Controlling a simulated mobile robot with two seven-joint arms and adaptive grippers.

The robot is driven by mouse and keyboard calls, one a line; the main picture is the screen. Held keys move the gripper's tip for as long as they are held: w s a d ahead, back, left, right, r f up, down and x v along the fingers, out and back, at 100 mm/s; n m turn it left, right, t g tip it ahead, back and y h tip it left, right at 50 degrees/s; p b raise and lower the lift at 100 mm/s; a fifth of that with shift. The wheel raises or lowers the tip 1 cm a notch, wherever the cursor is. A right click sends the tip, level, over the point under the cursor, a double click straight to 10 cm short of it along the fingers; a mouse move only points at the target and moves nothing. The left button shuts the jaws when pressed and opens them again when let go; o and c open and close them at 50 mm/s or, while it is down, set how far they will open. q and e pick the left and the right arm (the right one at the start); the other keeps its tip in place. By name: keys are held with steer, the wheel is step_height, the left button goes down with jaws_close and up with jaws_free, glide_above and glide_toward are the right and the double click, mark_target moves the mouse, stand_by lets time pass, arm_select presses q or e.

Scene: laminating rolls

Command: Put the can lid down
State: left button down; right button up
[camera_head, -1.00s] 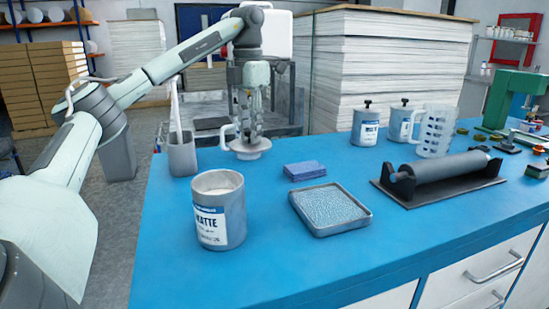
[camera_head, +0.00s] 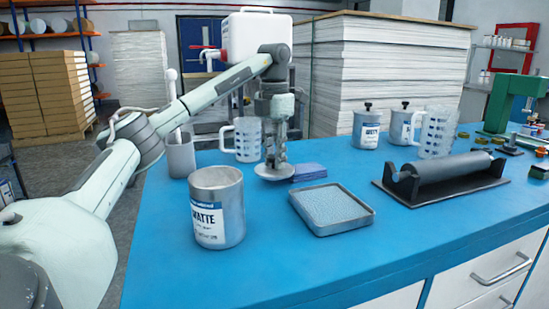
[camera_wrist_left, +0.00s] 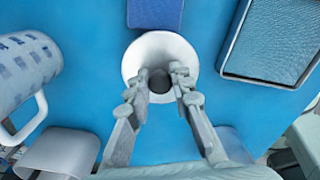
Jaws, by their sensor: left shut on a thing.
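The can lid (camera_head: 272,175) is a pale round disc below my left gripper (camera_head: 277,158), low at the blue table top, just left of the blue block. I cannot tell whether it touches the table. In the left wrist view the lid (camera_wrist_left: 135,62) shows as a white ring, and the gripper's fingers (camera_wrist_left: 158,82) are shut around its dark middle knob. The open grey can labelled MATTE (camera_head: 218,210) stands upright nearer the front, lidless. My right gripper is not in view.
The blue block (camera_head: 308,172) lies right beside the lid. A textured tray (camera_head: 345,232) is in front right. A measuring jug (camera_head: 247,138) and a grey holder (camera_head: 180,158) stand behind left. A roller (camera_head: 445,168) is at right.

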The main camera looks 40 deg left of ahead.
arm_select(q)
steer(key=shift+f, duration=0.55)
steer(key=c, duration=1.3)
jaws_free()
steer(key=shift+c, duration=0.2)
